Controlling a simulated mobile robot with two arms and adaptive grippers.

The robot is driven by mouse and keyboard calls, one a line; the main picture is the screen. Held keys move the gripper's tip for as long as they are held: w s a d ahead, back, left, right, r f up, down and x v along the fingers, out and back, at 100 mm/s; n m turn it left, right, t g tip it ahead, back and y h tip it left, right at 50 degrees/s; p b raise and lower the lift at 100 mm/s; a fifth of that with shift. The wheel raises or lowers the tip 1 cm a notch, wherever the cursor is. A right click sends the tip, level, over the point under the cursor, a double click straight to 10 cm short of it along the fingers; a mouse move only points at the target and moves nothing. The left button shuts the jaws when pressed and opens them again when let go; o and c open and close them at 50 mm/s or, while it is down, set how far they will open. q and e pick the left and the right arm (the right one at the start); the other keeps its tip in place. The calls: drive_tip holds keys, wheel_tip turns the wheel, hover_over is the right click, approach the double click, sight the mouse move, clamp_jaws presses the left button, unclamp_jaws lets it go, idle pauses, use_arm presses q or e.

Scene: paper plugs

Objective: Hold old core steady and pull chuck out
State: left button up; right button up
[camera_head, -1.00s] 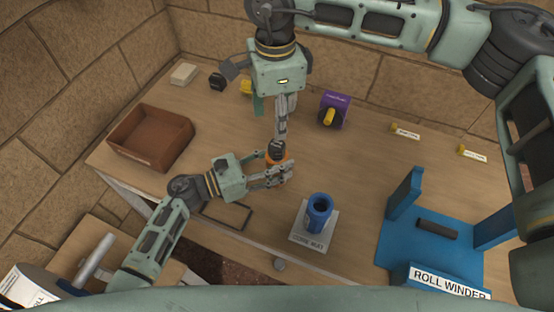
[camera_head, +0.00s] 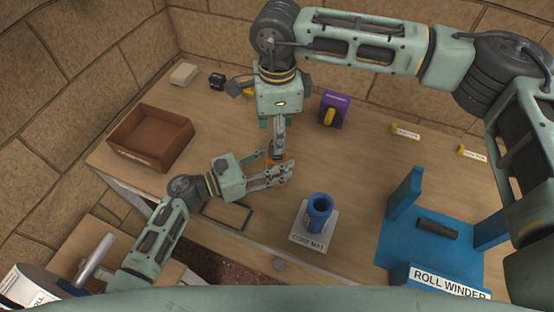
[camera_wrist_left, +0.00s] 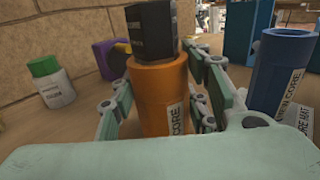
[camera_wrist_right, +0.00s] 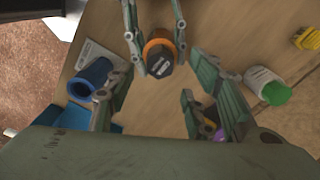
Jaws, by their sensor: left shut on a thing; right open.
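The orange old core (camera_wrist_left: 160,92) stands upright between the fingers of my left gripper (camera_head: 280,174), which is shut on it. The dark chuck (camera_wrist_left: 152,32) sticks out of its top; in the right wrist view the chuck (camera_wrist_right: 160,64) shows end-on within the orange rim. My right gripper (camera_head: 277,148) points down over the core and hides the chuck in the head view. In the right wrist view its fingers (camera_wrist_right: 157,86) are spread and apart from the chuck.
A blue core (camera_head: 319,211) stands on the core mat (camera_head: 304,239). The blue roll winder (camera_head: 400,243) is at the right. A brown bin (camera_head: 139,154) is at the left, a purple thing (camera_head: 334,101) behind, and a green-capped bottle (camera_wrist_left: 52,82) nearby.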

drive_tip(key=shift+f, duration=0.15)
drive_tip(key=shift+f, duration=1.85)
drive_tip(key=c, duration=1.1)
drive_tip(key=shift+w, duration=0.1)
clamp_jaws()
drive_tip(key=shift+w, duration=0.1)
drive_tip(key=shift+o, duration=1.1)
unclamp_jaws()
drive_tip(key=shift+r, duration=0.1)
clamp_jaws()
